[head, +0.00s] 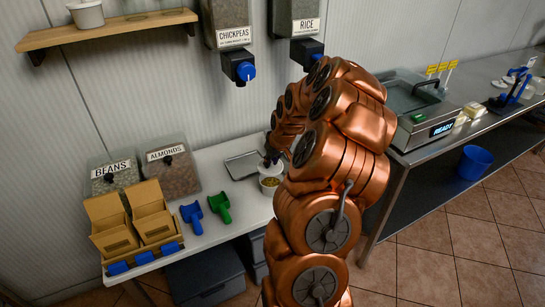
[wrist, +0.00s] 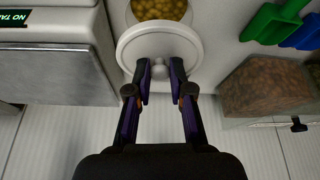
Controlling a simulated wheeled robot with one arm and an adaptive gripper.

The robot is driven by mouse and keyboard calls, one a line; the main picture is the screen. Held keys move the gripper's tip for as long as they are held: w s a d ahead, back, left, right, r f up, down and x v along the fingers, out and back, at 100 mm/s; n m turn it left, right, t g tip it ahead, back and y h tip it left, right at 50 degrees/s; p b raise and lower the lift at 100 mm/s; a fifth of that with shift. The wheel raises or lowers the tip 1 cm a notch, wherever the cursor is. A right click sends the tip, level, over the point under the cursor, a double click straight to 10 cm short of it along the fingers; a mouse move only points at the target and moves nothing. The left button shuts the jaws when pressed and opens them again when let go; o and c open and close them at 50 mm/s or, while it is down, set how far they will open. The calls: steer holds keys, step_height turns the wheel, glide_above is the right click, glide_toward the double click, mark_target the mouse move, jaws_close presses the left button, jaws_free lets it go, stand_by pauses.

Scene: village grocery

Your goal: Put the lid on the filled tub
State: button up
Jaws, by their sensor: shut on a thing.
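My gripper (wrist: 161,72) is shut on the small knob of a round white lid (wrist: 160,43) in the wrist view. The tub (wrist: 130,14), filled with yellowish chickpea-like pieces, shows at the top edge of that view. The lid overlaps part of the tub in the picture and sits off its centre, leaving much of the contents uncovered. Whether lid and tub touch is unclear. In the head view the white tub (head: 269,187) stands on the counter, its filling visible, just below my gripper (head: 271,160). My arm hides the area to its right.
Green (head: 220,206) and blue (head: 192,215) scoops, the almonds bin (head: 173,172), beans bin (head: 113,179) and cardboard boxes (head: 130,222) stand left. Chickpeas (head: 228,22) and rice (head: 297,14) dispensers hang above.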

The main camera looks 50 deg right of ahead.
mark_target(274, 168)
step_height(274, 168, down, 2)
steer(key=shift+s+f, duration=0.1)
steer(key=shift+f+b, duration=0.65)
steer(key=shift+f, duration=0.55)
steer(key=shift+s+b, duration=0.15)
steer(key=shift+b, duration=0.75)
stand_by(0.8)
steer(key=shift+f+b, duration=0.2)
steer(key=shift+b, duration=0.65)
stand_by(1.2)
stand_by(0.4)
steer(key=o, duration=0.8)
steer(key=shift+c, duration=0.2)
steer(key=shift+o, duration=0.3)
steer(key=o, duration=0.4)
